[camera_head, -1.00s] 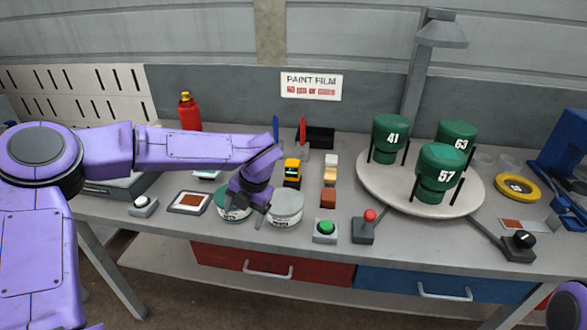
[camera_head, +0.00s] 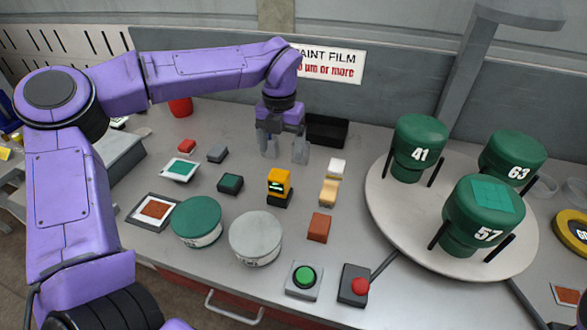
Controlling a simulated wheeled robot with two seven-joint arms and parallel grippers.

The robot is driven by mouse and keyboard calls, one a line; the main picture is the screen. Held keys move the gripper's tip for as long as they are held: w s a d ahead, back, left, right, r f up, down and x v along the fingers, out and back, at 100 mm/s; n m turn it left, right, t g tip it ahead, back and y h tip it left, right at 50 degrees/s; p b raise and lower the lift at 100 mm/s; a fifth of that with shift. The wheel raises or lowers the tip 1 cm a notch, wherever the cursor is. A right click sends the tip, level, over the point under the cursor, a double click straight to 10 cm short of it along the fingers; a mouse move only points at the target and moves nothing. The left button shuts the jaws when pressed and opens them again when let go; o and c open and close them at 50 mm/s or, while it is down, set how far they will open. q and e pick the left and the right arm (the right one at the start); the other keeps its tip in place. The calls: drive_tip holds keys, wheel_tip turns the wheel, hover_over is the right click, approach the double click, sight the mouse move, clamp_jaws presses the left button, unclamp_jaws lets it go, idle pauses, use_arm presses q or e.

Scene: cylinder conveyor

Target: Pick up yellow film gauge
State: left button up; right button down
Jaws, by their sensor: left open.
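The yellow film gauge (camera_head: 279,183) is a small yellow block with a dark display and a black base, standing upright on the grey workbench in the middle of the head view. My left gripper (camera_head: 284,157) points down just behind and above the gauge, its two grey fingers spread apart with nothing between them. The gripper and the gauge look apart. My right gripper is outside the view.
A green-lidded tin (camera_head: 197,219) and a grey-lidded tin (camera_head: 255,238) stand in front of the gauge. Small blocks, including a brown one (camera_head: 319,227), lie to its right. A round turntable (camera_head: 386,221) carries green numbered canisters. A black box (camera_head: 327,131) sits behind.

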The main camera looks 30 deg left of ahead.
sight(278, 174)
use_arm(q)
drive_tip(key=shift+s+f, duration=0.2)
drive_tip(key=shift+f, duration=1.05)
drive_tip(key=shift+s+a+f+p, duration=0.1)
drive_tip(key=shift+s+f+p, duration=0.35)
drive_tip(key=shift+s+f, duration=0.35)
drive_tip(key=f, duration=0.2)
drive_tip(key=w+f+p, duration=0.2)
drive_tip(key=f, duration=0.1)
drive_tip(key=shift+a+f, duration=0.35)
drive_tip(key=shift+s+f, duration=0.15)
drive_tip(key=shift+s, duration=0.25)
drive_tip(key=shift+c, duration=0.3)
drive_tip(key=shift+w, duration=0.1)
drive_tip(key=c, duration=1)
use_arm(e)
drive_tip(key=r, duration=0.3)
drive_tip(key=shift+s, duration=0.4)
